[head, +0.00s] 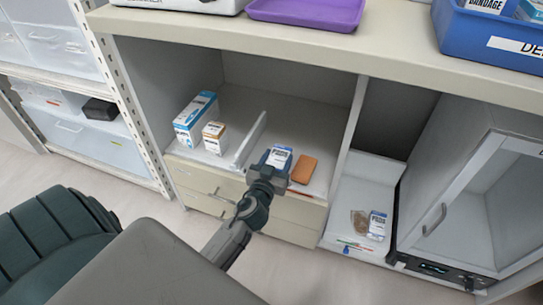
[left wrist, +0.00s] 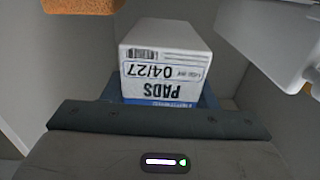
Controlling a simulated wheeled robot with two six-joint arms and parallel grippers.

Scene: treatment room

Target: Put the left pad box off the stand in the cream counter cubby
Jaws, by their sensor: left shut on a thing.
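My left gripper (head: 268,174) is shut on a white and blue pad box (head: 279,158), inside the front of the cream counter cubby (head: 252,98). In the left wrist view the box (left wrist: 166,62) sits between the fingers, its label upside down, reading PADS and 04/27. I cannot tell whether it touches the cubby floor. A second, similar pad box (head: 377,225) stands on the white stand (head: 352,204) in the right bay. My right gripper is not in view.
A low white divider (head: 250,141) runs left of the held box, with a blue-white box (head: 196,118) and a small brown-white box (head: 214,138) beyond it. An orange-brown block (head: 304,169) lies just right, near a red pen (head: 300,193). A glass-door cabinet (head: 480,195) is farther right.

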